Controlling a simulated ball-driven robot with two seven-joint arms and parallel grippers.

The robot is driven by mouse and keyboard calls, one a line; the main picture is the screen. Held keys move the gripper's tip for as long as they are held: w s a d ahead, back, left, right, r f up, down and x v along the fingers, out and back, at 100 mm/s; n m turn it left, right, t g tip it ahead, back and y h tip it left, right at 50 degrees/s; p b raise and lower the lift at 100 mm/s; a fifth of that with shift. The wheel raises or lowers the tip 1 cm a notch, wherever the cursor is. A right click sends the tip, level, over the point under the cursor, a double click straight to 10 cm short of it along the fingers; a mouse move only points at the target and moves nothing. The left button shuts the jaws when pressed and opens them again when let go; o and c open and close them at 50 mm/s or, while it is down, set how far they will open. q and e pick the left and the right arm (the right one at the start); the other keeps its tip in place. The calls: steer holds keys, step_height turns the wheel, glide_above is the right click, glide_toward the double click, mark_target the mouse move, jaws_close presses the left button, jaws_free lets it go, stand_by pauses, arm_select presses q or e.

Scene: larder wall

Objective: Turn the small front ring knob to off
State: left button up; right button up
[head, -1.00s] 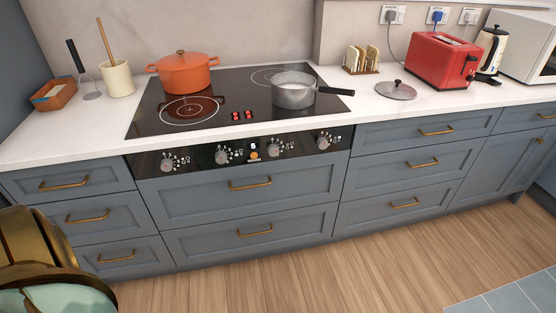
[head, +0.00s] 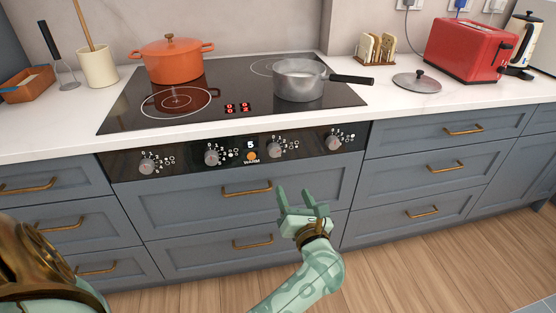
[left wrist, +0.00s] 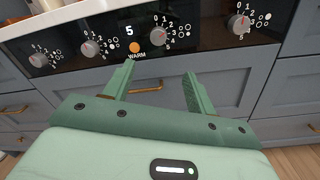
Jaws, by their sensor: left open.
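Four round grey knobs with dials of numbers sit in a row on the black control panel (head: 180,158) under the hob. From left they are the first knob (head: 147,166), second knob (head: 211,158), third knob (head: 275,150) and fourth knob (head: 333,142). The marks are too small to tell which one is the small front ring knob. My left gripper (head: 302,200) is open and empty, below the third and fourth knobs and apart from them. In the left wrist view its fingers (left wrist: 158,72) point up toward the third knob (left wrist: 157,38). My right gripper is not in view.
An orange pot (head: 172,62) stands at the hob's back left. A grey saucepan (head: 298,82) stands at the right, its handle pointing right. Brass drawer handles (head: 253,188) stick out below the panel. An orange WARM button (head: 251,156) sits between the middle knobs.

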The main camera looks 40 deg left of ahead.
arm_select(q)
steer(key=b, duration=0.2)
glide_toward(276, 153)
steer(key=b+x, duration=0.2)
steer(key=x, duration=0.5)
steer(key=shift+w+a+f, duration=0.15)
steer(key=shift+a, duration=0.1)
steer(key=shift+w+a, duration=0.35)
steer(key=shift+a, duration=0.15)
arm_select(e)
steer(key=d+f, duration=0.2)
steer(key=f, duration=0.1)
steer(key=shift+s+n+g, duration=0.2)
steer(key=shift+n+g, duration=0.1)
arm_select(q)
steer(key=c, duration=1)
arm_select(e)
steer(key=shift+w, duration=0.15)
